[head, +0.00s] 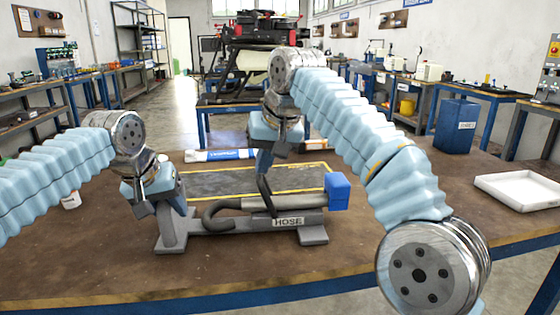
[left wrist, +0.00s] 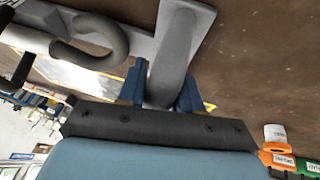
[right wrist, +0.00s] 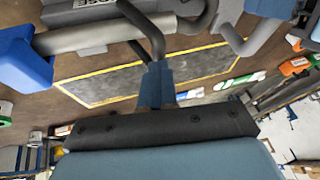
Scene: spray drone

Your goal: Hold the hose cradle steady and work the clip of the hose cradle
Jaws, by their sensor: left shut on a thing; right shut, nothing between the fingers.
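The grey hose cradle (head: 230,228) with its HOSE label stands on the brown bench, carrying a grey hose (head: 217,210) with a hooked left end and a blue block (head: 338,192) at its right end. My left gripper (head: 165,203) is at the cradle's left end; in the left wrist view its blue fingers (left wrist: 161,88) are shut on the grey upright post (left wrist: 166,62). My right gripper (head: 263,172) is above the middle of the hose. In the right wrist view its fingers (right wrist: 154,84) are together beside the dark curved clip lever (right wrist: 146,30); whether they touch it is unclear.
A dark mat with a yellow border (head: 210,182) lies behind the cradle, with a white and blue tube (head: 220,155) beyond it. A white tray (head: 520,190) is at the bench's right. A small white cup (head: 71,200) is at the left. The front bench area is clear.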

